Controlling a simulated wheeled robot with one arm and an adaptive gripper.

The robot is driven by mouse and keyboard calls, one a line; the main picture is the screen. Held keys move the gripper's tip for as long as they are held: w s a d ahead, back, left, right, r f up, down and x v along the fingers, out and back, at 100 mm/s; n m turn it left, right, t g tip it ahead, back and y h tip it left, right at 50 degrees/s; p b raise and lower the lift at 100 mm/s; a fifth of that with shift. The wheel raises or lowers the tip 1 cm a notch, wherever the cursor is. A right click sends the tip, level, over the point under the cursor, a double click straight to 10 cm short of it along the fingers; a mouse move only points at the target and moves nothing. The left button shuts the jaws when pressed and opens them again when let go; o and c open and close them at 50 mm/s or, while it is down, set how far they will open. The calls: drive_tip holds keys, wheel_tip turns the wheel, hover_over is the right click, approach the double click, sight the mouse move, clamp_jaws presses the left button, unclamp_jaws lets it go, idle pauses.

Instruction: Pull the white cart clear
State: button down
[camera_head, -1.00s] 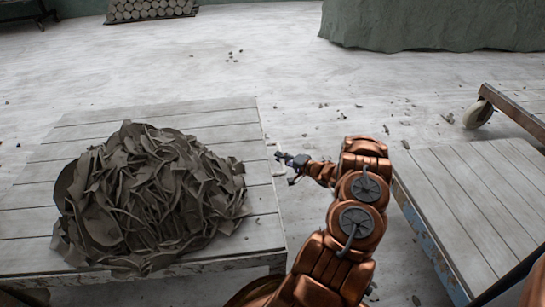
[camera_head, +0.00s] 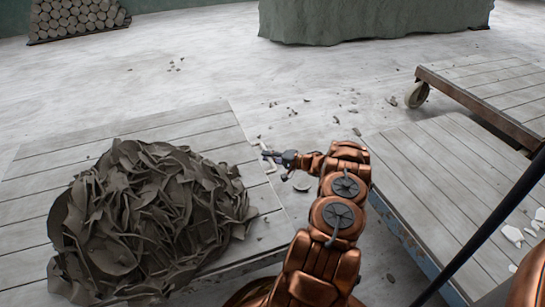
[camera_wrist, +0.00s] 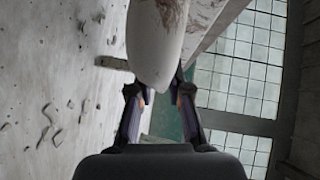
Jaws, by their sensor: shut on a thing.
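The white cart (camera_head: 196,122) is a low platform of pale planks at the left. A heap of grey clay trimmings (camera_head: 150,215) covers much of its near part. A white handle (camera_head: 267,166) shows at its right edge. My gripper (camera_head: 272,158) is at this edge, shut on the handle. In the wrist view the smudged white handle (camera_wrist: 157,45) fills the space above and between my fingers (camera_wrist: 160,98), which hides the exact contact. The cart's underside and wheels are hidden.
A blue-sided plank cart (camera_head: 430,165) stands close at the right, with white shards on it. Behind it is a rust-edged cart (camera_head: 480,100) with a caster. A dark bar (camera_head: 490,225) crosses the right side. The floor beyond (camera_head: 220,70) is mostly open, with scattered crumbs.

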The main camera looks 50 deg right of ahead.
drive_tip(key=shift+s+f, duration=0.15)
drive_tip(key=shift+s, duration=0.1)
drive_tip(key=c, duration=1.4)
unclamp_jaws()
drive_tip(key=shift+d, duration=0.1)
drive_tip(key=o, duration=0.3)
drive_tip(key=shift+w, duration=0.1)
drive_tip(key=v, duration=0.7)
drive_tip(key=shift+s, duration=0.25)
drive_tip(key=shift+d, duration=0.1)
